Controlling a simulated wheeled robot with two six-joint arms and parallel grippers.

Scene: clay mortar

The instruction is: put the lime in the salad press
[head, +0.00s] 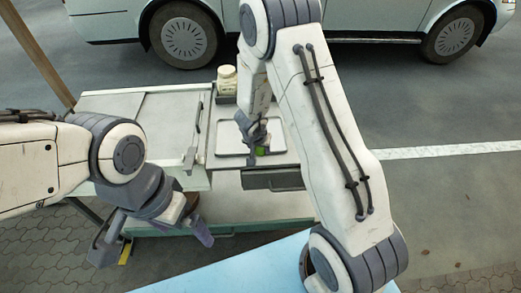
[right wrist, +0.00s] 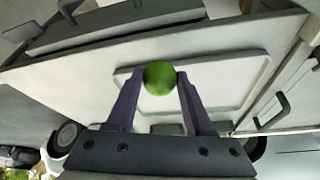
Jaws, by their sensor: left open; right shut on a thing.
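The green lime (head: 262,151) is at the tip of my right gripper (head: 257,149), over the near edge of the white tray. In the right wrist view the lime (right wrist: 159,78) sits between the two purple fingertips, with the gripper shut on it. My left gripper (head: 155,244) is open and empty, in front of the cart at the lower left, well away from the lime. I cannot pick out the salad press for sure. My right arm hides part of the cart's right side.
The pale cart (head: 145,106) carries a shallow white tray (head: 285,132) and a cream jar (head: 227,79) at the back. A dark drawer front (head: 275,180) is below the tray. A light blue surface (head: 225,272) lies nearest me. A parked van (head: 330,22) stands behind.

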